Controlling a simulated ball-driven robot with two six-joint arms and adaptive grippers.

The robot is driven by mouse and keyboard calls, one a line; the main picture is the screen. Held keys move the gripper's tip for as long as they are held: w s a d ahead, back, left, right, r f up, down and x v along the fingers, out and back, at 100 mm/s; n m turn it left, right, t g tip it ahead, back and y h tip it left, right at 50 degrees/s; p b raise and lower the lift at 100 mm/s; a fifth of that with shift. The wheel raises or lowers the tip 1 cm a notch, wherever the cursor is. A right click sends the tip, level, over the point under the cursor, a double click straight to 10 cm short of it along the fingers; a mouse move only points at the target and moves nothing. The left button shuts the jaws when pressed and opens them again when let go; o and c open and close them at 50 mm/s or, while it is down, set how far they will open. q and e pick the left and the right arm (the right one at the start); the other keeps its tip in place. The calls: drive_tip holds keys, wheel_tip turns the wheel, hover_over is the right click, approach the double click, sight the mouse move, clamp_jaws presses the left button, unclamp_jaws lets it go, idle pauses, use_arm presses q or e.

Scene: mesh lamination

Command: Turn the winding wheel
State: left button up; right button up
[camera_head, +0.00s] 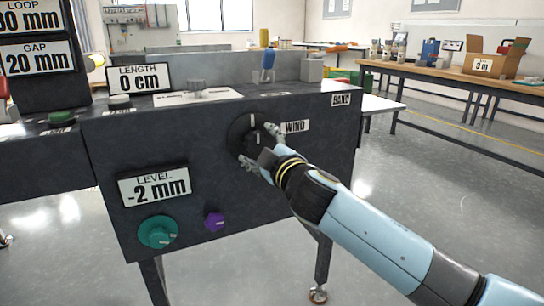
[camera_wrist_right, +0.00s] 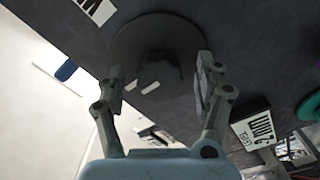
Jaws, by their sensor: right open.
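The winding wheel (camera_head: 241,130) is a dark round disc with a raised hub and white marks on the machine's dark front panel, beside the WIND label (camera_head: 295,127). My right gripper (camera_head: 259,145) is at the wheel, its fingers spread open on either side of the hub. In the right wrist view, the wheel (camera_wrist_right: 140,35) lies straight ahead, and the hub sits between the open fingertips of the gripper (camera_wrist_right: 160,80). Whether the fingers touch the hub I cannot tell. My left gripper does not show.
The same panel bears a LEVEL display (camera_head: 154,186) reading -2 mm, a green knob (camera_head: 158,232) and a purple knob (camera_head: 214,221). A LENGTH display (camera_head: 139,78) reads 0 cm on top. A workbench (camera_head: 440,72) with a cardboard box (camera_head: 497,60) stands at the back right.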

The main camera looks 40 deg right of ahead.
drive_tip(key=v, duration=1)
drive_tip(key=shift+s, duration=0.15)
drive_tip(key=shift+a, duration=0.1)
drive_tip(key=s+f+m+g+p, duration=0.1)
drive_tip(key=s+f+g+p, duration=0.3)
drive_tip(key=f, duration=0.6)
drive_tip(key=s+d+f+m+g+y, duration=0.1)
drive_tip(key=s+f+g, duration=0.1)
drive_tip(key=s+f, duration=0.65)
drive_tip(key=s+f+m+g+p, duration=0.2)
drive_tip(key=f+g+p, duration=0.15)
drive_tip(key=f, duration=0.95)
drive_tip(key=s+a+f+m+g, duration=0.1)
drive_tip(key=s+f, duration=0.3)
drive_tip(key=s, duration=0.6)
drive_tip(key=s+a+f+m+g+y, duration=0.1)
drive_tip(key=s+f+g, duration=0.3)
drive_tip(key=s, duration=0.7)
drive_tip(key=s+a+f+m+g+y, duration=0.1)
drive_tip(key=s+f+g, duration=0.1)
drive_tip(key=s+f, duration=0.4)
drive_tip(key=s, duration=0.5)
drive_tip(key=shift+a+m+g+p, duration=0.3)
drive_tip(key=shift+a+m+g, duration=0.05)
drive_tip(key=shift+a+m, duration=0.05)
drive_tip(key=shift+s+f, duration=0.1)
